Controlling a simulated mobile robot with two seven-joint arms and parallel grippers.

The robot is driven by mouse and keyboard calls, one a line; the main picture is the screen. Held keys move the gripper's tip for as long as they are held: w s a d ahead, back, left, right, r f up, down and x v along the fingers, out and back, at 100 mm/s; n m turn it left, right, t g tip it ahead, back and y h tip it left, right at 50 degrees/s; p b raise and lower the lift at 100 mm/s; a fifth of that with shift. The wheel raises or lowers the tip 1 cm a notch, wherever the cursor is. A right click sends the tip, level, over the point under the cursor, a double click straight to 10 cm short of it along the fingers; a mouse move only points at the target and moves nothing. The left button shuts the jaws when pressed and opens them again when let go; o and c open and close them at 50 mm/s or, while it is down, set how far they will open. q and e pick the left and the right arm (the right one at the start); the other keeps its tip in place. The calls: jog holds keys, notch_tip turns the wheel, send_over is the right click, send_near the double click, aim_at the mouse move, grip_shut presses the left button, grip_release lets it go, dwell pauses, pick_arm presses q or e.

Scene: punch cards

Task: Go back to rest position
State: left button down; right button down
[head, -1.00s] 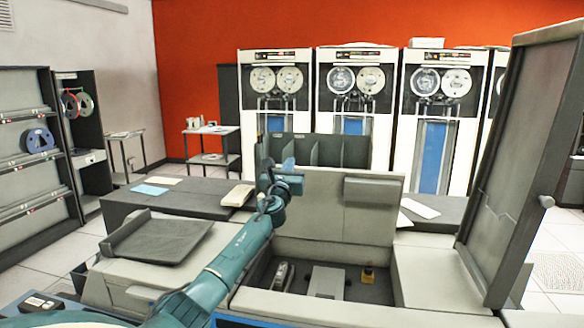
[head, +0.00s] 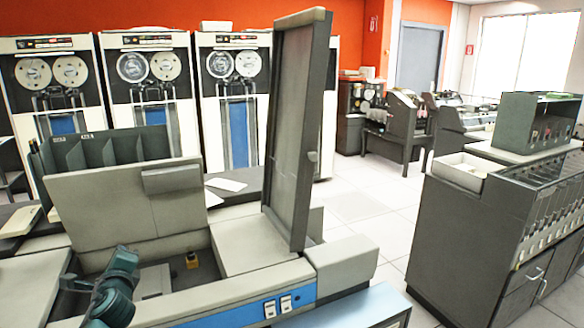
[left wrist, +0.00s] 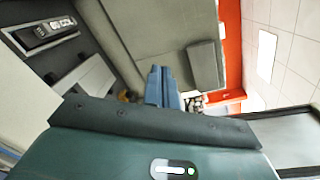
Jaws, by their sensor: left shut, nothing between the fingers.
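My left gripper (left wrist: 162,86) shows in the left wrist view as two blue fingers side by side, shut and holding nothing. In the head view my teal left arm (head: 118,288) is at the lower left, over the front of the open grey machine (head: 235,245). My left fingertips are hard to make out in the head view. My right gripper is not in view.
The machine's raised panel (head: 298,135) stands upright right of my left arm. Its open lid (head: 125,215) stands behind the arm. A dark cabinet (head: 465,230) is at the right. Tape drives (head: 145,90) line the back. The pale floor between is clear.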

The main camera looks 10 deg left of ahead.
pick_arm(q)
jog(key=s+d+f+n+g+h, duration=0.55)
jog(key=s+d+f+n, duration=0.45)
jog(key=s+d+f, duration=0.6)
jog(key=s+d+n+g+h, duration=0.25)
jog(key=s+d, duration=0.25)
jog(key=s, duration=0.4)
jog(key=s+d+n+g+h, duration=0.25)
jog(key=s+d+n, duration=0.2)
jog(key=s, duration=0.55)
jog(key=w+d+f+t+h, duration=0.1)
jog(key=w+d+f+t, duration=0.1)
jog(key=f, duration=0.3)
jog(key=w+d+f+m+t, duration=0.1)
jog(key=w+d+f+t, duration=0.2)
jog(key=f+t, duration=0.1)
jog(key=shift+w+d+f+h, duration=0.15)
jog(key=shift+d+f+h, duration=0.05)
jog(key=shift+f+h, duration=0.2)
jog(key=shift+a, duration=0.15)
